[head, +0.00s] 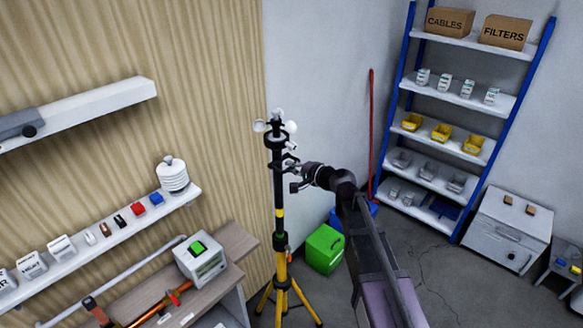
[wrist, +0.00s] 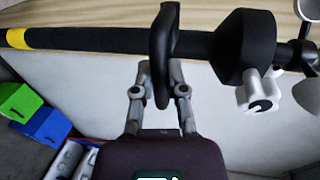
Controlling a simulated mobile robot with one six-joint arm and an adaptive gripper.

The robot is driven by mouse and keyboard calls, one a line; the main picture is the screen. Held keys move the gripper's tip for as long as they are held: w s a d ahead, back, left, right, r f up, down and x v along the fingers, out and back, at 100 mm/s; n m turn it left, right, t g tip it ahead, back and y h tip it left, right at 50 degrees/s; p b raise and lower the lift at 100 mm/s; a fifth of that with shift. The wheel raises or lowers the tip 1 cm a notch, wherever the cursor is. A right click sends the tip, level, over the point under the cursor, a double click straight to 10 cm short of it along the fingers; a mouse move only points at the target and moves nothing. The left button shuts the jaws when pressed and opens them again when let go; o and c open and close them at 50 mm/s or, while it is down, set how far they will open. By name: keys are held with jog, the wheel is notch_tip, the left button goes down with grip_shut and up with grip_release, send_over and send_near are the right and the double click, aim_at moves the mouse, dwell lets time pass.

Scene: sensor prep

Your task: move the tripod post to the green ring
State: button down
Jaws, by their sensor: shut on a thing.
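The tripod post (head: 279,190) stands upright on yellow legs (head: 283,285) in the head view, with a black mast, a yellow band and white cups at its top. In the wrist view its black mast (wrist: 100,40) runs across the top of the picture. My gripper (head: 293,174) is at the upper mast from the right. In the wrist view my gripper (wrist: 160,68) is shut on a black loop-shaped grip (wrist: 164,35) on the post; the exact finger contact is partly hidden. I see no green ring on the floor in either view.
A green bin (head: 324,248) and a blue bin stand on the floor behind the post. A workbench (head: 230,243) is close on the left, under a wall shelf (head: 100,243). A blue-framed rack (head: 460,140) and a grey cabinet (head: 508,230) stand right. Floor between them is open.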

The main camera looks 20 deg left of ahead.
jog(key=c, duration=0.7)
grip_release()
jog(key=shift+f, duration=0.2)
notch_tip(320, 180, down, 28)
jog(key=b, duration=2.8)
jog(key=shift+n+h, duration=0.3)
jog(key=shift+d+f+p+v, duration=0.1)
jog(key=shift+f+p+v, duration=0.3)
jog(key=shift+v, duration=2)
jog(key=shift+d+f+p+v, duration=0.15)
jog(key=shift+p+v, duration=0.3)
jog(key=shift+v, duration=2)
jog(key=shift+f+p+v, duration=0.35)
jog(key=shift+p+v, duration=0.1)
jog(key=shift+v, duration=1.95)
jog(key=shift+s, duration=0.1)
